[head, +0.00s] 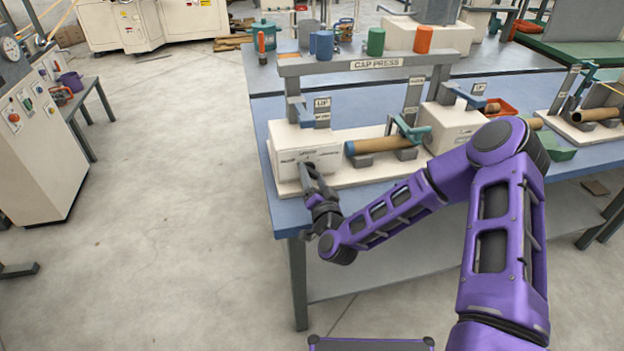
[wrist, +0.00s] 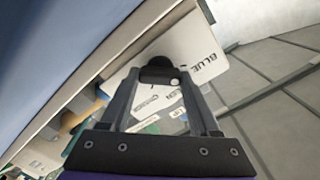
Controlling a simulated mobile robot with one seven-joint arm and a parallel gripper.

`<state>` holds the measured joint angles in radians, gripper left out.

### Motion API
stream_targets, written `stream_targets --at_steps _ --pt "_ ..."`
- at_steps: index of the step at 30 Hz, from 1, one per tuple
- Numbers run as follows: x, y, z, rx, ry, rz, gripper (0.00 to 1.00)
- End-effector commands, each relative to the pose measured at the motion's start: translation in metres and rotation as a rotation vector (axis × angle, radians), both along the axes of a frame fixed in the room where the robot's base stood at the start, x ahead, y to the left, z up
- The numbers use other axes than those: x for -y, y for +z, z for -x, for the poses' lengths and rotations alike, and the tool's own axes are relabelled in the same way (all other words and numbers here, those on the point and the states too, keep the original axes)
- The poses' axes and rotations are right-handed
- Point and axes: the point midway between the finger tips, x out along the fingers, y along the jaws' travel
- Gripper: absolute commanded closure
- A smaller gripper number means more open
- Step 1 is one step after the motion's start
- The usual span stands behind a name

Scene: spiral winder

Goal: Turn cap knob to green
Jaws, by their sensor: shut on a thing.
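The cap press (head: 376,64) stands on a blue bench. A white box (head: 290,138) at its left end carries lettering on its front. My gripper (head: 309,172) is at that front face, and hides the knob in the head view. In the wrist view, my gripper (wrist: 160,80) is shut on a dark round knob (wrist: 158,66) on a white panel (wrist: 205,45). The panel word BLUE reads clearly at the right; the other labels are partly hidden or too small to read surely. I cannot tell which label the knob points to.
A brown tube with a blue end (head: 375,146) lies in the press, right of the box. Blue (head: 322,45), green (head: 376,41) and orange (head: 424,40) cylinders stand behind. Open floor (head: 165,200) lies to the left of the bench.

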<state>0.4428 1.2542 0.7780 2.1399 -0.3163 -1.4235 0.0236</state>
Motion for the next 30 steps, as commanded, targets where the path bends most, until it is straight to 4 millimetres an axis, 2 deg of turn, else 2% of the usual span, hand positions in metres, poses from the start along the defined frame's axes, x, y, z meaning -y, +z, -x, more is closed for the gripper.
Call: stream_targets --at_steps 18,30 --pt "0.0009 -0.0037 0.0002 -0.157 0.000 -0.540 0.93" --pt "0.0007 -0.0029 0.0002 -0.216 0.000 -0.745 0.93"
